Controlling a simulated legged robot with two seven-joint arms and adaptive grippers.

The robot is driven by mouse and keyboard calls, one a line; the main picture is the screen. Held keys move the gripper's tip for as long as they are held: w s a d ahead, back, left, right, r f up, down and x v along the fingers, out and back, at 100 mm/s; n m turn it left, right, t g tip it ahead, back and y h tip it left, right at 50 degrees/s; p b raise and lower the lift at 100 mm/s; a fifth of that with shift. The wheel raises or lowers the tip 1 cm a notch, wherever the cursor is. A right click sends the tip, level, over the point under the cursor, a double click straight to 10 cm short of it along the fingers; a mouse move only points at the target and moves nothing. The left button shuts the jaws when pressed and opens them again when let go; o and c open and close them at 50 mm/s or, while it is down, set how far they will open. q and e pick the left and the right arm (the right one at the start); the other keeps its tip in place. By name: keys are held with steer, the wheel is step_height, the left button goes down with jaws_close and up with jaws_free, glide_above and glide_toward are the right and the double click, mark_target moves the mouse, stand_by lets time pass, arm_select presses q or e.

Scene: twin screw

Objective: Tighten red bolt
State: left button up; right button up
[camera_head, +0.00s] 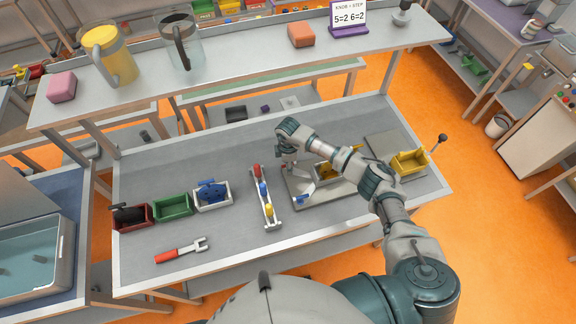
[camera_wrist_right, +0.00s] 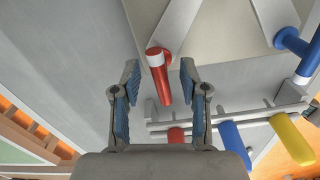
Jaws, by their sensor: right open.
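The red bolt (camera_wrist_right: 161,78) shows in the right wrist view as a red bar with a white band near its upper end, beside a pale strip. It lies between the two fingers of my right gripper (camera_wrist_right: 158,82), which are open with a gap on either side. I cannot tell whether the bolt touches them. In the head view, my right gripper (camera_head: 289,163) is over the left part of the grey plate (camera_head: 325,193), and the red bolt there is hidden or too small to make out. A blue bolt (camera_head: 301,199) sits at the plate's front. My left gripper is not visible.
A pale rack (camera_head: 272,222) with red, blue and yellow handles stands left of the plate. Red, green and white bins stand farther left, and a red-handled wrench (camera_head: 182,250) lies in front. A yellow bin (camera_head: 410,162) is at right. Bare tabletop (camera_head: 225,225) lies left of the rack.

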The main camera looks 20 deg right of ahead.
step_height(320, 180, up, 11)
stand_by(0.3)
steer(key=shift+f, duration=0.15)
